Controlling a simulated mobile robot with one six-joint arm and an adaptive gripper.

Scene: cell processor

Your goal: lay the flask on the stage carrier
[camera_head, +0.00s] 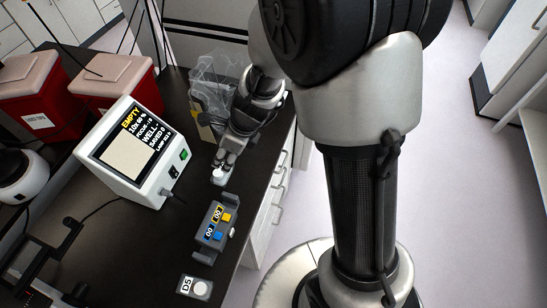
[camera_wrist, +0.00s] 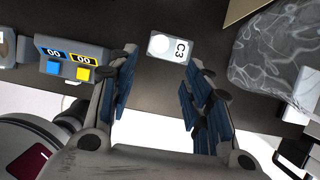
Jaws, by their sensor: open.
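A small flat grey piece marked C3 (camera_wrist: 181,56) with a white round part lies on the dark bench in the wrist view. In the head view its white part shows at my gripper's tip. A similar piece marked D5 (camera_head: 194,288) lies at the bench's near end. Either could be the flask; I cannot tell which. My gripper (camera_wrist: 163,62) is open and empty, its blue-padded fingers spread, with the C3 piece beyond and between the tips. In the head view my gripper (camera_head: 226,160) points down at the bench. The stage carrier is not clearly identifiable.
A grey counter box (camera_head: 215,230) with blue and yellow buttons stands between the marked pieces. A white monitor box (camera_head: 134,153) reading EMPTY stands left of my gripper. A clear plastic bag (camera_head: 215,80) is behind. Black equipment (camera_head: 62,242) is at lower left; red bins (camera_head: 112,85) are at the back.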

